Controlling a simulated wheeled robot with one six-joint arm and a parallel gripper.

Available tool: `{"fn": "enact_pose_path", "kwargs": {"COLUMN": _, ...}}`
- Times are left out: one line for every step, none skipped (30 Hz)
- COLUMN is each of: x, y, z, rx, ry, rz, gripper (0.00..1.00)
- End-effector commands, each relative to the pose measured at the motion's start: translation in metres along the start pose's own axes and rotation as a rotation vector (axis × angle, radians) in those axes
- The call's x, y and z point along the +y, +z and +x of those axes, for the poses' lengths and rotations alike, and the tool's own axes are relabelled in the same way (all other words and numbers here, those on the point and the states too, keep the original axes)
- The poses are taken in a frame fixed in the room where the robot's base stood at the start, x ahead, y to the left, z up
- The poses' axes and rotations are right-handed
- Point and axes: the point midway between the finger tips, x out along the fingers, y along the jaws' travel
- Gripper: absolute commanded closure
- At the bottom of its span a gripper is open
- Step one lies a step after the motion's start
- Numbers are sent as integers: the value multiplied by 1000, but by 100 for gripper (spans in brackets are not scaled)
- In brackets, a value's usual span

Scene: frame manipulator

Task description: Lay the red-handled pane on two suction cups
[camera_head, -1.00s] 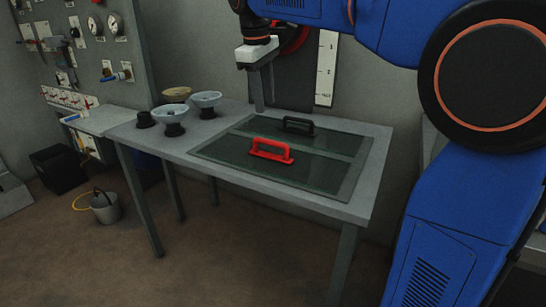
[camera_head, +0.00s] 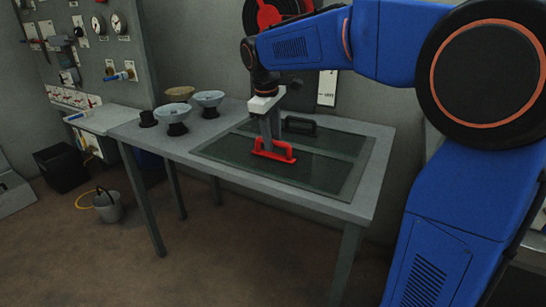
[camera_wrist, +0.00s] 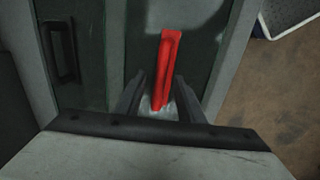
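The red-handled pane (camera_head: 315,177) lies flat on the table, a dark glass sheet in the front half of the top. Its red handle (camera_head: 274,150) stands upright on it. My gripper (camera_head: 270,138) points down at the handle. In the wrist view my gripper (camera_wrist: 159,95) has its fingers apart, one on each side of the red handle (camera_wrist: 168,65), with gaps visible. Suction cups stand on the left of the table: a blue-grey cup in front (camera_head: 172,120), another behind it (camera_head: 209,103) and a tan-topped one (camera_head: 179,94).
A second pane with a black handle (camera_head: 299,125) lies just behind; its handle also shows in the wrist view (camera_wrist: 61,52). A small black cup-like piece (camera_head: 148,119) stands at the table's left edge. A gauge panel (camera_head: 100,50) stands left.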

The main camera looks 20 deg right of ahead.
Motion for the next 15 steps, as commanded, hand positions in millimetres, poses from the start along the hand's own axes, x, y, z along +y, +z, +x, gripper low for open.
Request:
{"fn": "enact_pose_path", "kwargs": {"x": 0, "y": 1, "z": 8, "rx": -2, "ry": -1, "rz": 0, "gripper": 65}}
{"fn": "enact_pose_path", "kwargs": {"x": 0, "y": 1, "z": 12, "rx": -3, "ry": -2, "rz": 0, "gripper": 65}}
{"fn": "enact_pose_path", "kwargs": {"x": 0, "y": 0, "z": 16, "rx": -2, "ry": -1, "rz": 0, "gripper": 65}}
{"fn": "enact_pose_path", "kwargs": {"x": 0, "y": 0, "z": 19, "rx": -1, "ry": -1, "rz": 0, "gripper": 65}}
{"fn": "enact_pose_path", "kwargs": {"x": 0, "y": 0, "z": 21, "rx": -1, "ry": 0, "rz": 0, "gripper": 65}}
{"fn": "enact_pose_path", "kwargs": {"x": 0, "y": 0, "z": 23, "rx": -1, "ry": 0, "rz": 0, "gripper": 65}}
{"fn": "enact_pose_path", "kwargs": {"x": 0, "y": 0, "z": 24, "rx": -1, "ry": -1, "rz": 0, "gripper": 65}}
{"fn": "enact_pose_path", "kwargs": {"x": 0, "y": 0, "z": 25, "rx": -1, "ry": 0, "rz": 0, "gripper": 65}}
{"fn": "enact_pose_path", "kwargs": {"x": 0, "y": 0, "z": 26, "rx": 0, "ry": 0, "rz": 0, "gripper": 65}}
{"fn": "enact_pose_path", "kwargs": {"x": 0, "y": 0, "z": 26, "rx": 0, "ry": 0, "rz": 0, "gripper": 65}}
{"fn": "enact_pose_path", "kwargs": {"x": 0, "y": 0, "z": 26, "rx": 0, "ry": 0, "rz": 0, "gripper": 65}}
{"fn": "enact_pose_path", "kwargs": {"x": 0, "y": 0, "z": 26, "rx": 0, "ry": 0, "rz": 0, "gripper": 65}}
{"fn": "enact_pose_path", "kwargs": {"x": 0, "y": 0, "z": 26, "rx": 0, "ry": 0, "rz": 0, "gripper": 65}}
{"fn": "enact_pose_path", "kwargs": {"x": 0, "y": 0, "z": 26, "rx": 0, "ry": 0, "rz": 0, "gripper": 65}}
{"fn": "enact_pose_path", "kwargs": {"x": 0, "y": 0, "z": 26, "rx": 0, "ry": 0, "rz": 0, "gripper": 70}}
